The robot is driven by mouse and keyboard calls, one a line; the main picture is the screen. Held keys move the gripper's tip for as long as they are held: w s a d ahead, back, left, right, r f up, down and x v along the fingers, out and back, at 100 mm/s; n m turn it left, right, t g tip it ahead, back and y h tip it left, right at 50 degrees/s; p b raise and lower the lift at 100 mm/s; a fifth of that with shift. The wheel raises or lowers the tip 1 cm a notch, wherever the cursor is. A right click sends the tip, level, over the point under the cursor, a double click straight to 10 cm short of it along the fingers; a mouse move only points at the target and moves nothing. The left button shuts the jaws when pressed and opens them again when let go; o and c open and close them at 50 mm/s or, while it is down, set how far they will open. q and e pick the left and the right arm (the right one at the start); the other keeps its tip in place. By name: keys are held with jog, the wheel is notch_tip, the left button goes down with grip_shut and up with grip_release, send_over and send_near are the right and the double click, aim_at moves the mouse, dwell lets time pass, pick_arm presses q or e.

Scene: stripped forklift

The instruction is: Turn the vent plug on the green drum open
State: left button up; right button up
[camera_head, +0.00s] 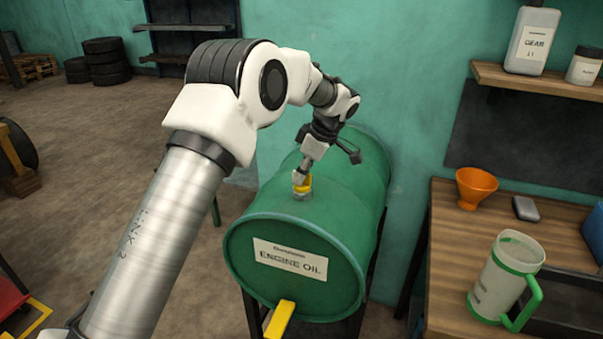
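The green drum (340,222) lies on its side on a dark stand, with an "ENGINE OIL" label on its front end. The yellow vent plug (304,187) sits on a pale metal collar on the drum's upper side. My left gripper (300,178) reaches down from above, its grey fingertips right at the plug and covering part of it. I cannot tell whether the fingers are closed on the plug or only beside it. My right gripper is not in view.
A yellow handle (279,320) sticks out from the drum's lower front. On the wooden bench (452,240) at right are an orange funnel (475,187), a green-handled jug (507,277) and a small grey object. A shelf (540,80) with bottles hangs above. The floor at left is mostly open.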

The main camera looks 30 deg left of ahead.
pick_arm(q)
jog(key=shift+o, duration=1.4)
jog(key=v, duration=1.2)
jog(key=shift+w+d+f, duration=0.1)
jog(key=shift+f, duration=0.05)
